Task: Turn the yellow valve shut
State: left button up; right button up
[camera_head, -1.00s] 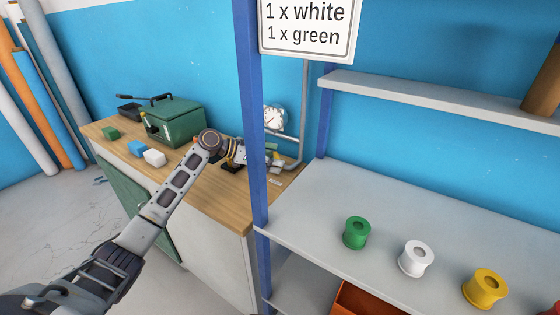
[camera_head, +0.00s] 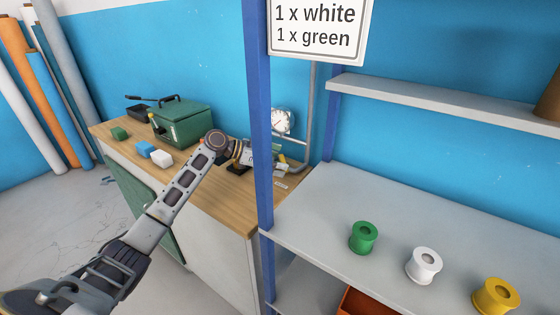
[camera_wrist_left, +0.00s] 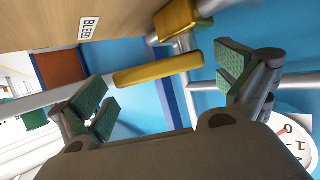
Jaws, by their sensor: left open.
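The valve's yellow lever (camera_wrist_left: 158,69) shows in the left wrist view as a long bar. A yellow block (camera_wrist_left: 176,18) sits just above it on grey pipework. My left gripper (camera_wrist_left: 163,80) is open, its green pads on either side of the lever, with gaps between pads and lever. Whether the lever lies at the pads' depth I cannot tell. In the head view my left gripper (camera_head: 264,158) is at the right end of the workbench, partly behind the blue post, and the lever cannot be made out. My right gripper is in neither view.
A blue shelf post (camera_head: 258,120) stands close to my left gripper. A gauge (camera_head: 282,121) and grey pipe (camera_head: 312,110) are behind it. A "BLEED" label (camera_wrist_left: 88,28) is near the valve. A green box (camera_head: 180,122) stands on the wooden bench (camera_head: 205,192).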

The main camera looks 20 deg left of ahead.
pick_arm(q)
jog(key=shift+a, duration=0.1)
jog(key=shift+v, duration=3.65)
